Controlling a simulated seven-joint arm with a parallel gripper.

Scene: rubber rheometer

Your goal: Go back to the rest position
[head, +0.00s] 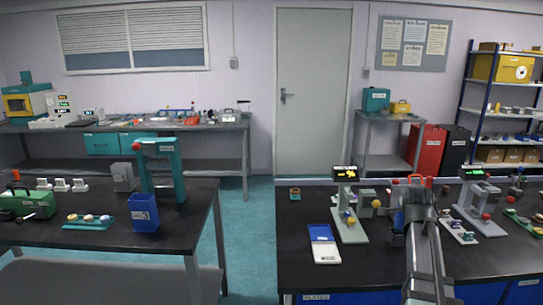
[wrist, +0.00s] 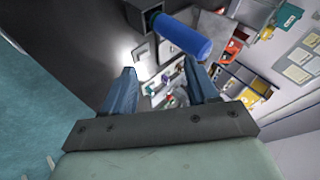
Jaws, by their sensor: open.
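My gripper (head: 418,192) is raised above the right black workbench (head: 300,262) in the head view, seen from behind along my arm. In the wrist view my gripper (wrist: 163,86) is open, with its two blue-grey fingers apart and nothing held between them. A blue cylinder (wrist: 184,36) lies beyond the fingertips in the wrist view. I cannot tell its distance from them. In the head view my arm hides part of the bench behind it.
Two instruments with lit displays stand on the right bench, one left (head: 346,200) and one right (head: 474,200) of my arm. A white and blue tray (head: 324,244) lies near the front. The left bench holds a teal press (head: 158,170) and a blue bin (head: 145,212). An aisle separates the benches.

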